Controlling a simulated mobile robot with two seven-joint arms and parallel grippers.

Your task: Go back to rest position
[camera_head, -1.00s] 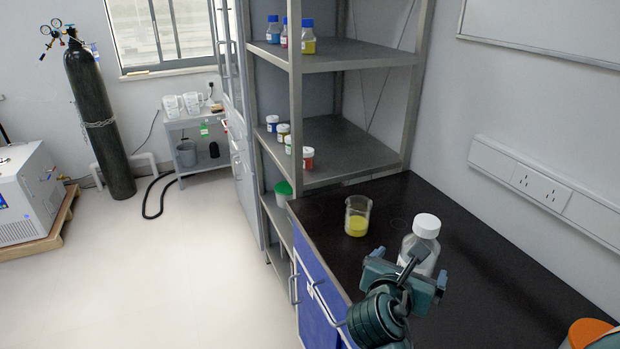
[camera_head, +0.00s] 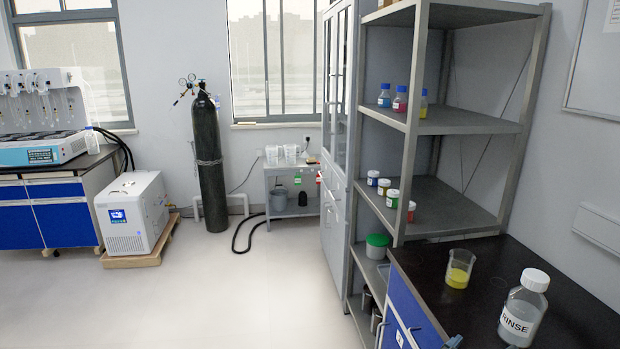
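A small teal-grey piece of what looks like my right gripper (camera_head: 453,342) shows at the bottom edge, by the front edge of the dark bench (camera_head: 415,270). Its fingers are out of the picture, so I cannot see whether it is open or shut. My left gripper is not in view. A clear bottle labelled RINSE with a white cap (camera_head: 524,308) stands upright on the bench, to the right of that piece and apart from it. A glass beaker with yellow liquid (camera_head: 458,269) stands behind and left of the bottle.
A grey shelf rack (camera_head: 470,118) with small bottles and jars stands behind the bench. A tall gas cylinder (camera_head: 208,160), a white boxy machine (camera_head: 130,215) and a small cart (camera_head: 292,190) stand farther back. The floor (camera_head: 250,295) at left and centre is clear.

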